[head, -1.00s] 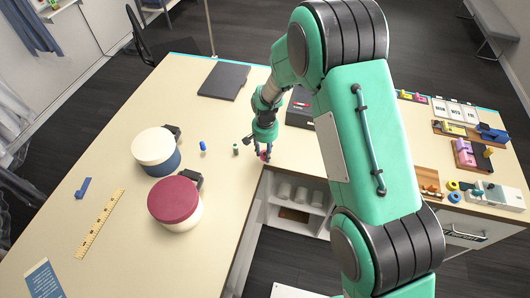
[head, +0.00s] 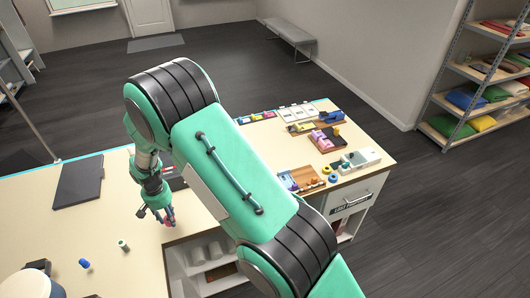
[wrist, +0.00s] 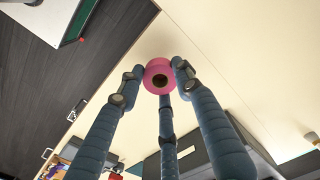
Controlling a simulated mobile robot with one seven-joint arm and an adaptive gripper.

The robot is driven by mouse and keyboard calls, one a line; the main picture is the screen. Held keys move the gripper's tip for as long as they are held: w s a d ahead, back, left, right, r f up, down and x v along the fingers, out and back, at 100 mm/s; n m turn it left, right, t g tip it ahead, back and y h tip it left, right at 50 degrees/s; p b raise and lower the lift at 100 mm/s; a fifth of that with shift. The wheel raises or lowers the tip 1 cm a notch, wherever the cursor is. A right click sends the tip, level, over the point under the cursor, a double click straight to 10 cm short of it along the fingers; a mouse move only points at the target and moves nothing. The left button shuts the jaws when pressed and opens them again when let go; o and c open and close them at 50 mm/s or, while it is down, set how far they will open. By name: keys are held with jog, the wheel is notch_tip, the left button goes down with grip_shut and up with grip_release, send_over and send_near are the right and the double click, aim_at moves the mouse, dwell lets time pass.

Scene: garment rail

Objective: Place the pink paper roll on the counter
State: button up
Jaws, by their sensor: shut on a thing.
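The pink paper roll (wrist: 152,66) is in the wrist view, gripped between the fingertips of my gripper (wrist: 158,82), with its dark core hole facing the camera. In the head view my gripper (head: 156,216) points down near the inner front edge of the cream counter (head: 118,208). The roll shows there only as a small pink patch (head: 170,222) at the fingertips. I cannot tell whether the roll touches the counter top or hangs just above it.
A green-and-white small spool (head: 122,245) and a blue piece (head: 84,263) stand left of my gripper. A dark flat board (head: 79,182) lies farther back. Open shelves with pale rolls (head: 205,254) are below the counter edge. Toys and trays (head: 300,179) fill the right part.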

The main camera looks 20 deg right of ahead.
jog(key=w+d+m, duration=0.3)
jog(key=w+d, duration=0.2)
jog(key=d, duration=0.7)
jog(key=w+d+r+m, duration=0.1)
jog(key=w+d+m, duration=0.2)
jog(key=d, duration=1)
jog(key=w+d+r+m+p, duration=0.1)
jog(key=w+d+m, duration=0.3)
jog(key=w+d, duration=0.3)
jog(key=shift+w+d+r, duration=0.1)
jog(key=shift+w+d, duration=0.1)
jog(key=shift+d, duration=1.2)
jog(key=shift+w+d+r, duration=0.1)
jog(key=shift+w+d, duration=0.1)
jog(key=shift+d, duration=1.2)
jog(key=d+r+m, duration=0.1)
jog(key=d+m, duration=0.4)
jog(key=d, duration=1.8)
jog(key=r+m+p, duration=0.1)
jog(key=m, duration=0.3)
send_over(320, 164)
jog(key=shift+r, duration=0.2)
jog(key=shift+f+p, duration=0.5)
jog(key=shift+f, duration=2.4)
jog(key=shift+f, duration=0.15)
jog(key=shift+f+p, duration=0.35)
jog(key=shift+f, duration=1.6)
jog(key=shift+f, duration=0.15)
